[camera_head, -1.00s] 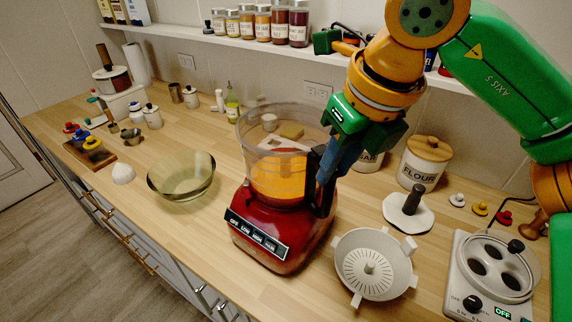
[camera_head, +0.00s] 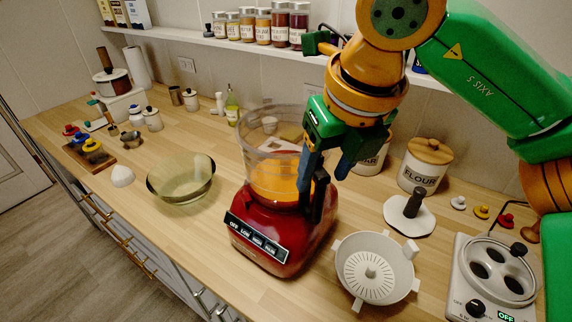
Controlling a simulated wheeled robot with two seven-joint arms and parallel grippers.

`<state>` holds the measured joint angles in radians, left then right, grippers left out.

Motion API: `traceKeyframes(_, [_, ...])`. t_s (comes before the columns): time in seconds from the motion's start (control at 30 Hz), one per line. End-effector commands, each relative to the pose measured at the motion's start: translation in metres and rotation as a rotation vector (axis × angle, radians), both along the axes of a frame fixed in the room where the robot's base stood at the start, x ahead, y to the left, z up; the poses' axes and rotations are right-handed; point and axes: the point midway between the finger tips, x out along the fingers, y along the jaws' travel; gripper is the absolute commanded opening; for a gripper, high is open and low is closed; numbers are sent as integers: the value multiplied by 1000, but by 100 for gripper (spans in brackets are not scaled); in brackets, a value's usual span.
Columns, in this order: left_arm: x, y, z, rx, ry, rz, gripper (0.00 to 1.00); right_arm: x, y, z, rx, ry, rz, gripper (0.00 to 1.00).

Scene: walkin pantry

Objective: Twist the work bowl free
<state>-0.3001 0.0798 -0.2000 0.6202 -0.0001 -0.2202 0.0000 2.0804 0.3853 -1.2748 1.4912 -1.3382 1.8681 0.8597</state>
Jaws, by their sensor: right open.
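The clear work bowl (camera_head: 262,150) sits upright on the red food processor base (camera_head: 262,225), with orange contents in its lower part. Its black handle (camera_head: 319,196) is on the right side. My right gripper (camera_head: 327,172) is open, its blue fingers pointing down at the top of the handle. One finger is on the bowl side of the handle and the other stands apart to the right. I cannot tell whether either touches the handle. The gripper hides part of the bowl's right rim. My left gripper is not in view.
A white slotted basket (camera_head: 375,270) stands right of the base, and a glass bowl (camera_head: 181,180) to its left. A white disc with a dark stem (camera_head: 410,212), a flour canister (camera_head: 425,166) and a white appliance (camera_head: 493,275) are at the right. The counter's front strip is clear.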

Motion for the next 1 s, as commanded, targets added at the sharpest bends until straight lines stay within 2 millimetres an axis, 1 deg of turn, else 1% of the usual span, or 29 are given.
traceKeyframes(0.17, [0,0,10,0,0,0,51,-2,-2,13,1,-1,0,60])
traceKeyframes(0.7, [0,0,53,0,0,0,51,-12,-16,71,1,-1,0,60])
traceKeyframes(0.77, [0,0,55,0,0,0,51,-13,-18,74,1,-1,0,60])
traceKeyframes(1.0, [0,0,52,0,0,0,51,-13,-18,72,0,0,0,60])
